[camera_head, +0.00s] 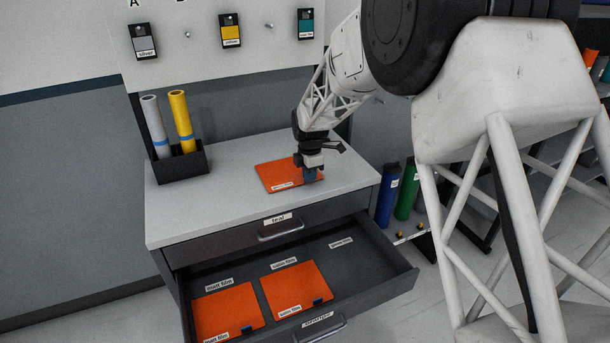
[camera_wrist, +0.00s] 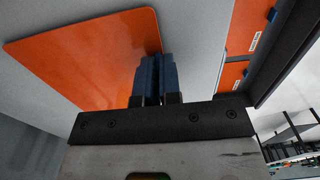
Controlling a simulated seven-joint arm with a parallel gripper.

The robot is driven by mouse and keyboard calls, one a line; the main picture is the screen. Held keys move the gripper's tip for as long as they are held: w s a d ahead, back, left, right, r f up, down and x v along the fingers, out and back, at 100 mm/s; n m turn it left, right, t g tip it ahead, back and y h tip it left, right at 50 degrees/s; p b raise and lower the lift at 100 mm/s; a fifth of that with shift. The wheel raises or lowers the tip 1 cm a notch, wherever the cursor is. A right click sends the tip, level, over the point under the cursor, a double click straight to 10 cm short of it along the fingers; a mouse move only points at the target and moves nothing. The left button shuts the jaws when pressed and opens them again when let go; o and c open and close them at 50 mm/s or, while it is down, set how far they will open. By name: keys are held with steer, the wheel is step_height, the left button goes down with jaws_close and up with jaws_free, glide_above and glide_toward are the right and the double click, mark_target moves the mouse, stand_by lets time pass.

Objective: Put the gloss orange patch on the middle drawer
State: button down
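An orange patch (camera_head: 277,175) lies on the grey cabinet top, with a white label at its front edge that is too small to read surely. It also fills the upper left of the wrist view (camera_wrist: 85,50). My gripper (camera_head: 309,174) is down at the patch's right corner. In the wrist view its two blue-grey fingers (camera_wrist: 157,72) are nearly together at the patch's edge and look shut on it; the fingers hide the gripped spot. The drawer (camera_head: 372,268) below the closed top one is open. Its right section, with a label at the back, is bare.
Two orange patches, left (camera_head: 228,311) and middle (camera_head: 296,287), lie in the open drawer. A black holder (camera_head: 181,163) with silver and yellow rolls stands at the cabinet's back left. Blue and green rolls (camera_head: 405,190) stand right of the cabinet. The front cabinet top is clear.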

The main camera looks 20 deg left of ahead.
steer(key=shift+r, duration=0.65)
step_height(320, 180, up, 2)
steer(key=shift+r, duration=0.1)
steer(key=s+d+r, duration=0.1)
steer(key=s+d, duration=0.7)
steer(key=s, duration=0.5)
steer(key=shift+s+d, duration=0.2)
steer(key=shift+d, duration=0.15)
steer(key=shift+r, duration=0.1)
steer(key=w+d+f+m, duration=0.15)
steer(key=w+d, duration=0.35)
steer(key=d, duration=0.5)
steer(key=w+d+f+m, duration=0.1)
steer(key=w+d+m, duration=0.25)
steer(key=d, duration=0.75)
steer(key=w+d+f+m, duration=0.1)
steer(key=w+d, duration=0.4)
steer(key=d, duration=0.5)
steer(key=s+a+f+n, duration=0.3)
steer(key=s+a+f, duration=0.2)
steer(key=f, duration=0.2)
steer(key=s+a+f+n, duration=0.3)
steer(key=s+a+f, duration=0.2)
steer(key=f, duration=0.3)
steer(key=shift+s+a, duration=0.15)
steer(key=shift+a, duration=0.6)
